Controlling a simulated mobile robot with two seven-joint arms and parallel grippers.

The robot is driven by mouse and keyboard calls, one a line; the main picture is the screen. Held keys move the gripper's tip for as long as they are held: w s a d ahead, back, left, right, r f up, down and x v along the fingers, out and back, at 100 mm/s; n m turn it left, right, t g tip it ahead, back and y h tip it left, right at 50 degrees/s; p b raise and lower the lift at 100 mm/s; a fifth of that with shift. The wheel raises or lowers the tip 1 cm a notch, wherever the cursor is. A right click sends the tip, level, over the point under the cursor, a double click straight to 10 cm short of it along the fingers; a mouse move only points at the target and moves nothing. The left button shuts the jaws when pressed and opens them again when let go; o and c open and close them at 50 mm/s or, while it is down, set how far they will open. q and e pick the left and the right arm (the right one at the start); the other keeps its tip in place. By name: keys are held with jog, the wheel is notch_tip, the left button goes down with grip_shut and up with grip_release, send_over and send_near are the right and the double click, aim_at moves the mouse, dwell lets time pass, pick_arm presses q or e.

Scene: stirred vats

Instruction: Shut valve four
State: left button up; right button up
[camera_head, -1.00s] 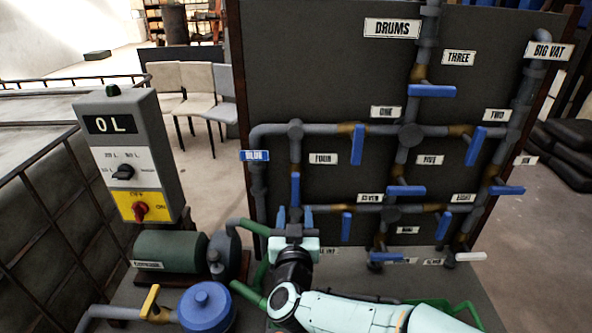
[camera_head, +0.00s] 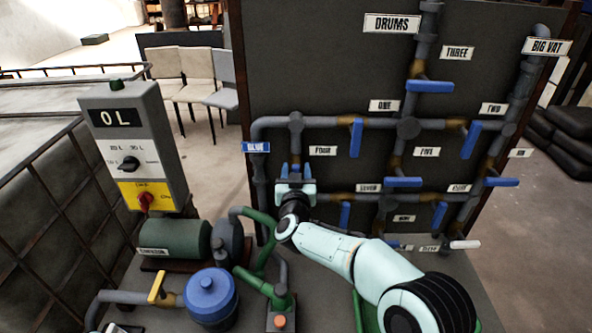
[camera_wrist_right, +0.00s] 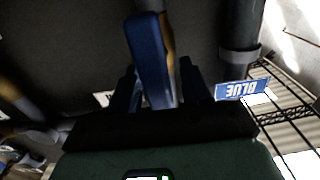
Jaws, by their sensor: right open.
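The valve four label (camera_head: 322,151) is on the dark panel, right of a vertical grey pipe. The valve's blue lever shows in the right wrist view (camera_wrist_right: 150,62), in line with its pipe and between my fingers. In the head view my gripper hides most of it. My right gripper (camera_head: 295,172) is open, its two fingers (camera_wrist_right: 158,90) on either side of the lever's lower part; I cannot tell whether they touch it. My left gripper is not in view.
Other blue levers, such as valve one's (camera_head: 356,138) and valve seven's (camera_head: 345,215), are nearby. The blue sign (camera_head: 256,147) is just left. A control box (camera_head: 133,145), green pump (camera_head: 175,240) and blue canister (camera_head: 210,296) stand at left.

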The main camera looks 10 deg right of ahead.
grip_shut()
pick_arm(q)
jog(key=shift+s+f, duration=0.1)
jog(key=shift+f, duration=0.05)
pick_arm(e)
jog(key=m+b, duration=0.2)
jog(key=m, duration=0.2)
jog(key=shift+s+d+f+b, duration=0.1)
jog(key=shift+d+f+b, duration=0.15)
jog(key=shift+b, duration=0.15)
pick_arm(q)
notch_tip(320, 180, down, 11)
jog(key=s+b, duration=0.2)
jog(key=b, duration=0.6)
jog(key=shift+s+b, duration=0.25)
jog(key=shift+b, duration=0.05)
pick_arm(e)
jog(key=shift+s+d+f+m, duration=0.1)
jog(key=shift+d+f+m, duration=0.1)
jog(key=shift+m, duration=2.15)
jog(key=shift+w+d+f+m, duration=0.1)
jog(key=shift+f+m, duration=0.1)
jog(key=shift+m, duration=2.1)
jog(key=shift+s+d+f+m, duration=0.1)
jog(key=shift+d+f+m, duration=0.1)
jog(key=shift+m, duration=2.15)
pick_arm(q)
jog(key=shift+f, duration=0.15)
pick_arm(e)
jog(key=shift+a, duration=0.1)
